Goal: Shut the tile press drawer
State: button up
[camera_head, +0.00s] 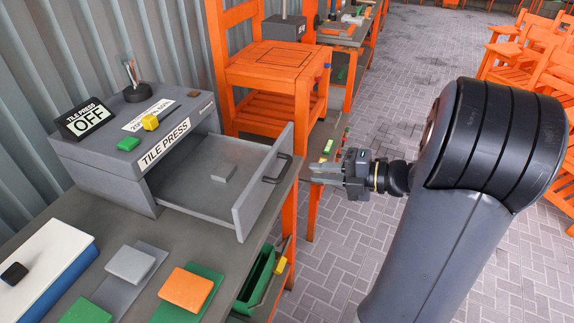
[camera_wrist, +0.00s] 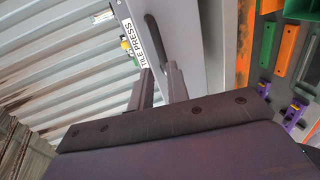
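The tile press (camera_head: 95,165) is a grey box labelled TILE PRESS on the workbench, with an OFF sign (camera_head: 84,118) on top. The drawer's front panel (camera_head: 262,185) has a dark handle (camera_head: 278,168) and faces my arm. My gripper (camera_head: 312,172) is right of the handle, apart from it in the head view, fingers pointing at it.
Coloured tiles (camera_head: 185,289) and a blue-and-white slab (camera_head: 45,262) lie on the bench. A green bin (camera_head: 258,276) hangs below its right edge. An orange stand (camera_head: 268,75) is behind. Paved floor is clear around my arm.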

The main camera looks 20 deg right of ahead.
aim_at(285, 168)
jog(key=x, duration=0.9)
jog(key=shift+a+b, duration=0.1)
jog(key=shift+b, duration=0.25)
jog(key=shift+c, duration=0.4)
grip_shut()
